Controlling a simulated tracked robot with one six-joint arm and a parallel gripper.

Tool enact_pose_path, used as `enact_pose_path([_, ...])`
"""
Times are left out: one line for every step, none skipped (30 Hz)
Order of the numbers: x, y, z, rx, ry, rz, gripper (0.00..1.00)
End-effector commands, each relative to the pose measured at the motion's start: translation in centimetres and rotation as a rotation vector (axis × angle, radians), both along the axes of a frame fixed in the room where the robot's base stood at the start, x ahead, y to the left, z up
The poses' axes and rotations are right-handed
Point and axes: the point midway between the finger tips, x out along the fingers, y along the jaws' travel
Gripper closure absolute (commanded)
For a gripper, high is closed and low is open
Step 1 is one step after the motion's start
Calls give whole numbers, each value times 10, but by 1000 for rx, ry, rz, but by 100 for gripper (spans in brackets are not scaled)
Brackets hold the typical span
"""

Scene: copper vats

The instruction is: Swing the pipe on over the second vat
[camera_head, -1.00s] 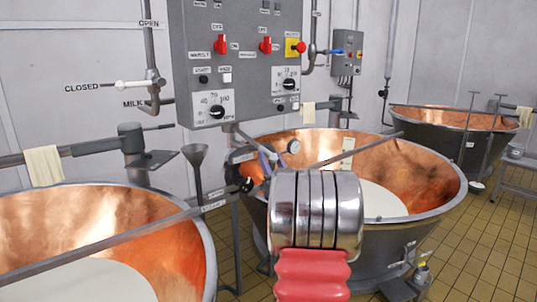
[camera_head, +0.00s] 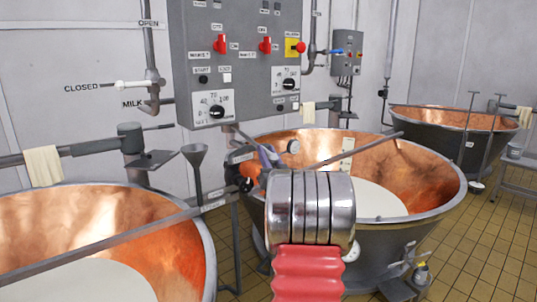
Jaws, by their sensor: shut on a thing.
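A long grey pipe (camera_head: 110,244) runs up from the lower left across the first vat (camera_head: 110,212). In line with it, a grey length lies over the second vat (camera_head: 415,178), with its far end near that vat's back rim. The stretch between is partly hidden by my arm. My gripper (camera_head: 262,165) is partly hidden behind my wrist, left of the second vat, where the pipe line passes. It looks shut on the pipe, though the contact is not clear. A dark round knob or end shows just left of it. Both vats are copper-lined with pale liquid inside.
A grey control panel (camera_head: 240,60) hangs on the wall above the gripper. A third vat (camera_head: 450,125) stands at the back right. The tiled floor (camera_head: 475,250) is open at the right.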

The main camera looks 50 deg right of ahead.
Motion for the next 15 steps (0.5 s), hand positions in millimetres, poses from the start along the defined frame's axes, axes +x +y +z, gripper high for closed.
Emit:
enact_pose_path([0,0,0,0,0,0,92])
enact_pose_path([0,0,0,0,0,0,94])
enact_pose_path([0,0,0,0,0,0,97])
enact_pose_path([0,0,0,0,0,0,99])
enact_pose_path([0,0,0,0,0,0,100])
enact_pose_path([0,0,0,0,0,0,100])
enact_pose_path([0,0,0,0,0,0,100])
enact_pose_path([0,0,0,0,0,0,100])
enact_pose_path([0,0,0,0,0,0,100])
enact_pose_path([0,0,0,0,0,-1,100])
enact_pose_path([0,0,0,0,0,-1,100])
enact_pose_path([-1,-7,0,0,0,-2,100])
enact_pose_path([0,-4,0,0,0,-1,100])
enact_pose_path([0,-3,0,0,0,0,100])
enact_pose_path([1,-1,1,-1,0,2,100])
